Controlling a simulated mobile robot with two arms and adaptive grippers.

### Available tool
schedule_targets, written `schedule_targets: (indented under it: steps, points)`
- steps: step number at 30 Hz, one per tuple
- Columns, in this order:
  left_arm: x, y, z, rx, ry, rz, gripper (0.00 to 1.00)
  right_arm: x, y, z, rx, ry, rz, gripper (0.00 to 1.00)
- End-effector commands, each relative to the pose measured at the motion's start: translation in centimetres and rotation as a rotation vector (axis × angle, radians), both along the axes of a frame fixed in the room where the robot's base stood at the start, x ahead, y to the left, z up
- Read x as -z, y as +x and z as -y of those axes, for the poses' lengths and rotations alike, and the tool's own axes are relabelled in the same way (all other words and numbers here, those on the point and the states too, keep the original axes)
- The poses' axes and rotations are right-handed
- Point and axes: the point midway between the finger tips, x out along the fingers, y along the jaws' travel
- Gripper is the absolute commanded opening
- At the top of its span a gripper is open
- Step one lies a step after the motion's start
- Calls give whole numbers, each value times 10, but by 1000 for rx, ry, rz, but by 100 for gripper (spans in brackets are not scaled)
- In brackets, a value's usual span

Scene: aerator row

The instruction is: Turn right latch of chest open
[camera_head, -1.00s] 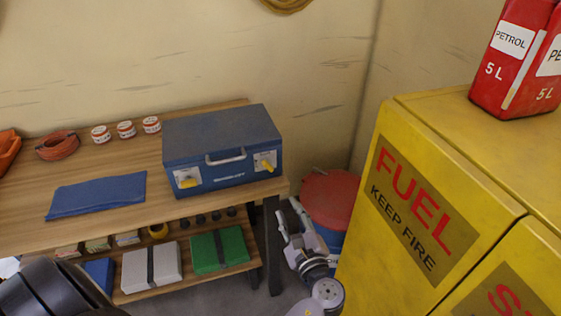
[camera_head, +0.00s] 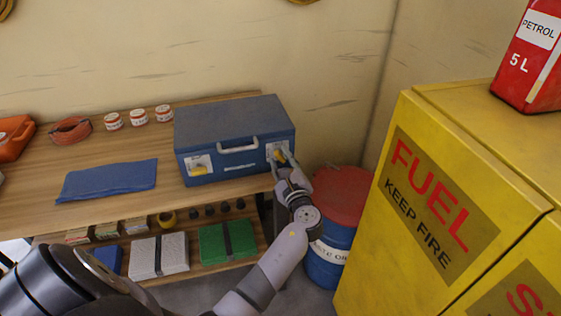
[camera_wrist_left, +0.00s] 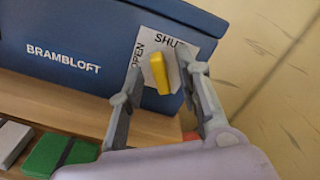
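The blue chest (camera_head: 235,135) stands closed on the wooden workbench, its front lettered BRAMBLOFT in the left wrist view (camera_wrist_left: 65,58). Its right latch has a yellow handle (camera_wrist_left: 160,73) on a white plate (camera_wrist_left: 146,42) marked SHUT at the top and OPEN at the left. The handle is near upright in that view, its upper end towards SHUT. My left gripper (camera_head: 284,166) is at this latch, fingers open, one on each side of the handle; I cannot tell whether they touch it. The left latch (camera_head: 199,168) also has a yellow handle. My right gripper is not in view.
A yellow fuel cabinet (camera_head: 400,255) stands close at the right, with a red petrol can (camera_head: 530,75) on top. A blue drum with a red lid (camera_head: 342,192) is behind my left arm. A blue cloth (camera_head: 107,180) and small tins (camera_head: 138,117) lie on the bench.

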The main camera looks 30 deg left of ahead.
Motion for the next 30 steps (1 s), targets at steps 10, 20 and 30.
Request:
schedule_targets:
  steps: [10,20,30]
  points:
    - [0,6,-8,-1,0,0,32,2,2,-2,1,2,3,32]
    - [0,6,-8,-1,0,0,15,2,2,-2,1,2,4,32]
    - [0,6,-8,-1,0,0,0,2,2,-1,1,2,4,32]
